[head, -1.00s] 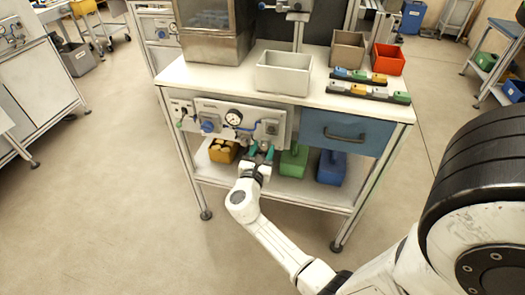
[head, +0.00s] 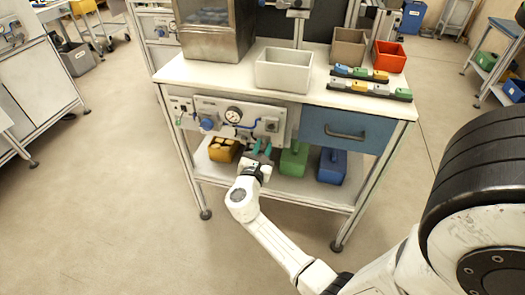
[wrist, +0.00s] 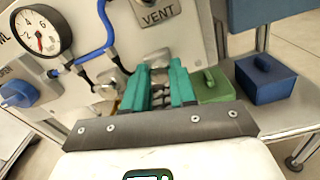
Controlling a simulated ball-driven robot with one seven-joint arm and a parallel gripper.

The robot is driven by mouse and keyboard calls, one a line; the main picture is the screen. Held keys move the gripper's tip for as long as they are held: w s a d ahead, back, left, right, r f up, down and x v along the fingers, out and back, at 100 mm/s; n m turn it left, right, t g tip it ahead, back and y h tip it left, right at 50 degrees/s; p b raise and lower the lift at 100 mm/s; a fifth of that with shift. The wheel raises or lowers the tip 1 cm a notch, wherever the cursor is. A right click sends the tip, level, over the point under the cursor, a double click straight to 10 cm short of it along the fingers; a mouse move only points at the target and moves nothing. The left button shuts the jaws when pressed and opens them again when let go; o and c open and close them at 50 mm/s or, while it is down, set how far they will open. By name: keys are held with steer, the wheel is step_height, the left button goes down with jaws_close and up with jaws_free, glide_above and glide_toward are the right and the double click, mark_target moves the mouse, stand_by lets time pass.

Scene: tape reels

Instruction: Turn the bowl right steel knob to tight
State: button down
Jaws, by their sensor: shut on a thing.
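My gripper (wrist: 160,72) has teal fingers and is shut at the lower right of the pale control panel (wrist: 85,20). Its fingertips are around a small steel knob (wrist: 158,57), just below the VENT plate (wrist: 157,10). The fingers hide most of the knob, and its pointer or marks cannot be read. In the head view, my gripper (head: 262,148) is at the panel's lower edge, and the knob is too small to make out. Another steel fitting (wrist: 110,86) sits to the left of the fingers, apart from them.
A pressure gauge (wrist: 40,32), blue tubing (wrist: 105,25) and a blue knob (wrist: 17,94) are left of my gripper. Green (head: 293,161) and blue (head: 332,167) boxes and a yellow bin (head: 223,150) stand on the lower shelf. A blue drawer (head: 345,132) is right of the panel.

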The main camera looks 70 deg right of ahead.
steer(key=m+b, duration=0.3)
steer(key=m, duration=0.1)
steer(key=shift+f+b, duration=0.25)
steer(key=shift+b, duration=0.1)
steer(key=shift+s+r+m+b, duration=0.1)
steer(key=shift+m+b, duration=1.45)
steer(key=shift+m, duration=0.45)
steer(key=c, duration=0.9)
jaws_free()
steer(key=shift+r, duration=0.1)
steer(key=shift+a, duration=0.1)
steer(key=a, duration=1)
steer(key=shift+s+a+p, duration=0.35)
steer(key=shift+s, duration=0.05)
steer(key=shift+s, duration=0.1)
